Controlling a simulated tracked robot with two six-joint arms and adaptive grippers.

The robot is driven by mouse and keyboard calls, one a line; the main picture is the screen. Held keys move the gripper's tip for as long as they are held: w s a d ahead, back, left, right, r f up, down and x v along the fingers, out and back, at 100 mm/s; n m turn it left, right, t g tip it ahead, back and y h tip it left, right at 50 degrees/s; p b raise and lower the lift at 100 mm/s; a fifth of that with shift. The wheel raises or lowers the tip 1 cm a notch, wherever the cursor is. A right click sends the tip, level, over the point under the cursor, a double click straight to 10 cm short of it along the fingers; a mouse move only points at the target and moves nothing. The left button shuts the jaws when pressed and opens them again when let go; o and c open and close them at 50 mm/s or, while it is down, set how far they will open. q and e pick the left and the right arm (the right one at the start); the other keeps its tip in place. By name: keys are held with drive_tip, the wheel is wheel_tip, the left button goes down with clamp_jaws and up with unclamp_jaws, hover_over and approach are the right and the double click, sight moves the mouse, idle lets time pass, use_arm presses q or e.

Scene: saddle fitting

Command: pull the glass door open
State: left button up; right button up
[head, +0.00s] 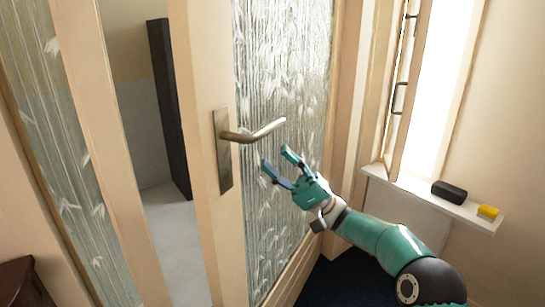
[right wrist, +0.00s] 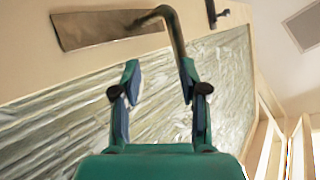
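The glass door (head: 285,70) has a pale wood frame and patterned glass. A gap shows between its left edge and the glass panel to the left, so it stands ajar. Its metal lever handle (head: 262,132) sticks out to the right from an upright plate (head: 223,165). My teal right gripper (head: 277,160) is open and empty, just below the lever's free end. In the right wrist view, the lever (right wrist: 176,35) runs down toward the right fingertip of the gripper (right wrist: 159,75); I cannot tell whether they touch. My left gripper is not in view.
Another patterned glass panel (head: 55,130) stands at the left. A tall dark post (head: 170,110) shows through the gap. At the right, a white sill (head: 425,188) under a bright window holds a black object (head: 449,192) and a yellow one (head: 488,212). Dark furniture (head: 22,285) stands at lower left.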

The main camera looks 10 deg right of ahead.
drive_tip(key=v, duration=0.9)
drive_tip(key=shift+f, duration=0.15)
